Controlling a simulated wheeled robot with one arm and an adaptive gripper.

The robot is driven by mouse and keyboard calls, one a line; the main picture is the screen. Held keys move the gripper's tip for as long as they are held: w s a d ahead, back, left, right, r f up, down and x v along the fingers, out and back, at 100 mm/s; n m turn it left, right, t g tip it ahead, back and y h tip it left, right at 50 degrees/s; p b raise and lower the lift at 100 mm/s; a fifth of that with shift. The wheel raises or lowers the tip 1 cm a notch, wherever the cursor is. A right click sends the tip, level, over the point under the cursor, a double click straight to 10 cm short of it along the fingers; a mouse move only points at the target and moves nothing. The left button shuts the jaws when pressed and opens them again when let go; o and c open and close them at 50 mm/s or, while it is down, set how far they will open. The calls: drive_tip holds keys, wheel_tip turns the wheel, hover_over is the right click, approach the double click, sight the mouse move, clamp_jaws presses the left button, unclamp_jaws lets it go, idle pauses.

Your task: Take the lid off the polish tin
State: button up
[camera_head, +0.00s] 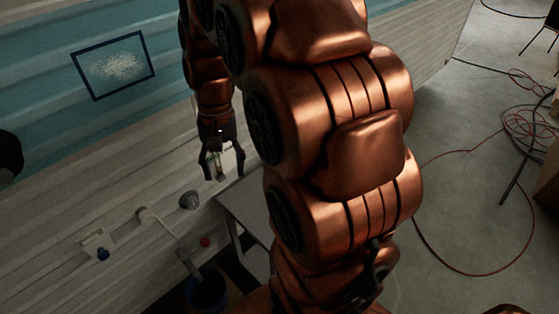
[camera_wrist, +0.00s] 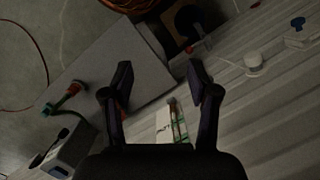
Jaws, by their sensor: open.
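My gripper (camera_head: 222,172) is open, with its two dark fingers spread above the pale ribbed surface beside the camper wall. In the wrist view my gripper (camera_wrist: 160,70) has nothing between its fingertips. I cannot pick out the polish tin or its lid with certainty. A small grey round piece (camera_head: 190,200) sits just below and left of the gripper in the head view. A white round piece (camera_wrist: 253,62) shows right of the fingers in the wrist view. A small item with green and white parts (camera_wrist: 178,125) lies beyond the gap between the fingers, partly hidden by the gripper.
A grey panel (camera_head: 242,202) lies right of the gripper. A white block with a blue knob (camera_head: 98,243) is at left. A small red piece (camera_head: 205,241) and a dark bucket (camera_head: 208,290) are lower down. Red cables (camera_head: 525,125) lie on the floor at right.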

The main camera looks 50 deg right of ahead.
drive_tip(key=w+d+f+m+y+b, duration=0.1)
drive_tip(key=w+d+f+m, duration=0.25)
drive_tip(key=d, duration=0.45)
drive_tip(key=w+d+f+m+t+b, duration=0.1)
drive_tip(key=w+d+f+m, duration=0.1)
drive_tip(key=w+d+f, duration=0.4)
drive_tip(key=w+d+f+m+y+b, duration=0.1)
drive_tip(key=w+d+f+m, duration=0.15)
drive_tip(key=d, duration=0.65)
drive_tip(key=d+f+m, duration=0.1)
drive_tip(key=d+f, duration=0.1)
drive_tip(key=d, duration=0.1)
drive_tip(key=d+f+m, duration=0.1)
drive_tip(key=d+f, duration=0.1)
drive_tip(key=d, duration=0.1)
drive_tip(key=d+f+m+t+b, duration=0.1)
drive_tip(key=d+f, duration=0.1)
drive_tip(key=d, duration=0.1)
drive_tip(key=shift+w+d+f+y, duration=0.15)
drive_tip(key=shift+d+f+y, duration=0.15)
drive_tip(key=shift+f+y, duration=0.1)
drive_tip(key=shift+p+x, duration=1.05)
drive_tip(key=shift+x, duration=2.75)
drive_tip(key=shift+d, duration=0.2)
drive_tip(key=shift+c, duration=0.4)
clamp_jaws()
